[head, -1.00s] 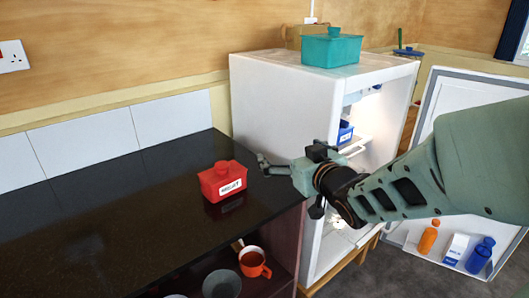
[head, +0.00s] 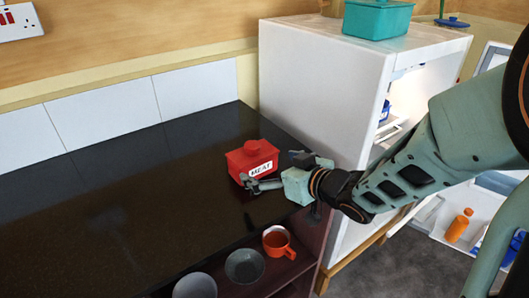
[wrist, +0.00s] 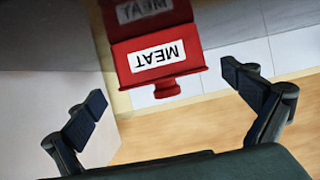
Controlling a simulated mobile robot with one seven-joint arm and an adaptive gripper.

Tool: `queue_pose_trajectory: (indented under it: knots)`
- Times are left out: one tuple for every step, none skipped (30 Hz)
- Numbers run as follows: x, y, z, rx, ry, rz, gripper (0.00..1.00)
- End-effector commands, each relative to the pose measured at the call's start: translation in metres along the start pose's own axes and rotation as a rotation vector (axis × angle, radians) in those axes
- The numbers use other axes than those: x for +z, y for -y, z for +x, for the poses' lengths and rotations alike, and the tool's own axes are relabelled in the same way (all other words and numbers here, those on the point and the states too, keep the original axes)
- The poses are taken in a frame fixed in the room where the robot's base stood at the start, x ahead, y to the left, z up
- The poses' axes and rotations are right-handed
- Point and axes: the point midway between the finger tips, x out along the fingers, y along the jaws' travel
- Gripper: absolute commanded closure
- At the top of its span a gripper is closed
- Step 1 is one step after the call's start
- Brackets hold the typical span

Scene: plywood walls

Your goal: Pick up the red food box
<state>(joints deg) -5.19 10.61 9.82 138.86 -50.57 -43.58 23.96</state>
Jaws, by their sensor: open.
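The red food box (head: 252,160), with a white MEAT label and a knobbed lid, stands upright on the dark counter. In the wrist view the box (wrist: 156,55) appears upside down, ahead of the space between my fingers, with its reflection above it. My gripper (head: 279,171) is open at the box's right, low over the counter, with one finger near the labelled front and the other towards the far right side. Both spread fingers of my gripper (wrist: 165,97) show in the wrist view, with nothing held. Contact with the box is unclear.
The glossy counter (head: 110,215) is clear left of the box. A white open fridge (head: 315,90) stands close on the right, with a teal container (head: 377,20) on top. An orange mug (head: 277,241) and grey bowls (head: 244,266) sit on a shelf below.

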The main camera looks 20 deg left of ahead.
Motion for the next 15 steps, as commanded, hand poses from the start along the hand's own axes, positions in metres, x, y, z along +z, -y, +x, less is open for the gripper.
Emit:
queue_pose_trajectory:
  knots:
    - [0.003, 0.001, 0.01, -0.004, 0.001, 0.0, 0.0]
    - [0.002, 0.001, 0.015, -0.003, 0.0, 0.0, 0.0]
    - [0.002, 0.001, 0.02, -0.002, 0.001, -0.001, 0.0]
    - [0.002, 0.001, 0.023, -0.002, 0.001, -0.001, 0.0]
    - [0.002, 0.001, 0.026, -0.001, 0.0, -0.001, 0.0]
    - [0.001, 0.0, 0.029, -0.001, 0.0, -0.001, 0.0]
    - [0.001, 0.001, 0.03, -0.001, 0.0, -0.001, 0.0]
    - [0.001, 0.001, 0.032, -0.001, 0.0, -0.001, 0.0]
    - [0.001, 0.001, 0.035, -0.001, 0.0, 0.0, 0.0]
    - [0.002, 0.001, 0.038, -0.001, 0.001, 0.0, 0.0]
    - [0.002, 0.001, 0.042, -0.001, 0.0, 0.0, 0.0]
    - [0.003, 0.001, 0.048, -0.001, 0.001, 0.0, 0.0]
    - [0.004, 0.001, 0.053, -0.002, 0.002, -0.001, 0.0]
    - [0.004, 0.001, 0.058, -0.002, 0.001, -0.001, 0.0]
    - [0.004, 0.001, 0.064, -0.001, 0.001, 0.0, 0.0]
